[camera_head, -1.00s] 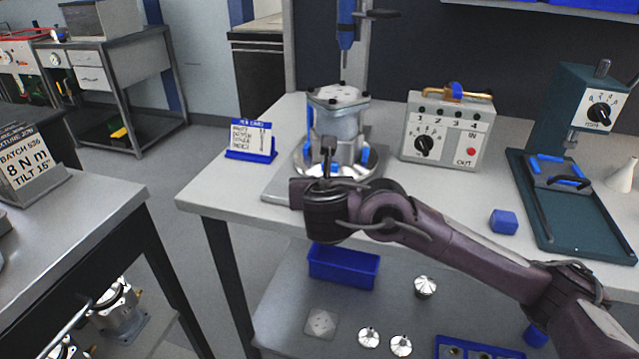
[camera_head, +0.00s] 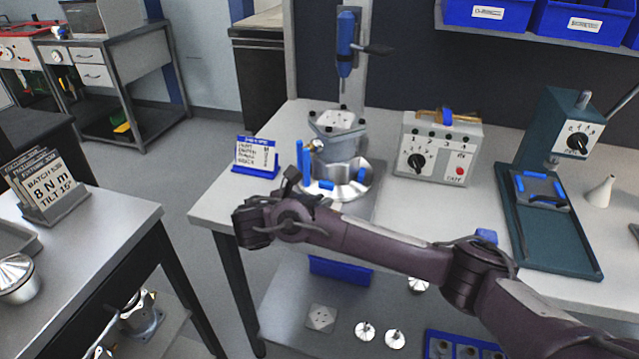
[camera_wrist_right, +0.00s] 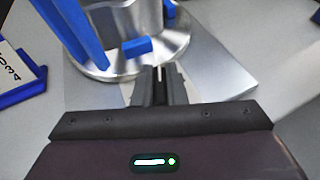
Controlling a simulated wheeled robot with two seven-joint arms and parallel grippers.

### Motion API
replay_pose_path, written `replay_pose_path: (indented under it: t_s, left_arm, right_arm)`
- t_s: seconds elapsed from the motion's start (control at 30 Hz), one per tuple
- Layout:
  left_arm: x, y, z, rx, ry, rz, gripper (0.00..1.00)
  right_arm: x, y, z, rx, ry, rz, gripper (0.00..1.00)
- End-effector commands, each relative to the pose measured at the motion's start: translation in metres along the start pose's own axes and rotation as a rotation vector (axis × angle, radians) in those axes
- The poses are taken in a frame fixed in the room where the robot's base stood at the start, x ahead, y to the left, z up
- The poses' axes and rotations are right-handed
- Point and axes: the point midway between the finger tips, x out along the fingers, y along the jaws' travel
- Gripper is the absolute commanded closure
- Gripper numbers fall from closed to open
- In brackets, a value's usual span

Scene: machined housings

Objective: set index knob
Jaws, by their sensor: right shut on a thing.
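A grey metal housing (camera_head: 338,146) sits on a round silver base (camera_head: 350,188) with blue clamps (camera_head: 300,158), on a flat plate on the bench. My right gripper (camera_head: 290,178) is low at the front left of the base. In the right wrist view its fingertips (camera_wrist_right: 160,78) are together at the base's rim (camera_wrist_right: 195,45), shut on a small part mostly hidden between them. I cannot tell if that part is the index knob. A control box (camera_head: 437,147) carries a black dial (camera_head: 417,163). My left gripper is not in view.
A blue-framed sign (camera_head: 256,156) stands left of the base. A blue driver (camera_head: 346,45) hangs above the housing. A green press (camera_head: 550,180) stands at right. My right arm crosses the bench front, above a shelf with a blue bin (camera_head: 340,270).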

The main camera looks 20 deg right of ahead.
Motion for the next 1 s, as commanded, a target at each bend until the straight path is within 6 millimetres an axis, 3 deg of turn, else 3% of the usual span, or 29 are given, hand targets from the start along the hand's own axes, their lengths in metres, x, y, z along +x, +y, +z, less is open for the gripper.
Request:
replay_pose_path:
  t_s: [0.03,0.2,0.5,0.73,1.0]
  left_arm:
    - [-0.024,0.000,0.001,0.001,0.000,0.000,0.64]
    - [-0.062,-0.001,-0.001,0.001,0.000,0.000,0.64]
    - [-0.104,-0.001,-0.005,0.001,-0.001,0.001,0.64]
    - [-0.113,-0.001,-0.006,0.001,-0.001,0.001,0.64]
    - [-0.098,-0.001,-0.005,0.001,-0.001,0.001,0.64]
  right_arm:
    - [-0.005,0.001,0.011,0.007,0.003,-0.025,1.00]
    - [-0.005,0.000,0.010,0.044,0.001,-0.115,1.00]
    - [-0.004,0.001,0.006,0.125,-0.002,-0.298,1.00]
    - [-0.002,0.002,0.002,0.201,-0.003,-0.470,1.00]
    - [0.001,0.002,-0.001,0.269,-0.005,-0.628,1.00]
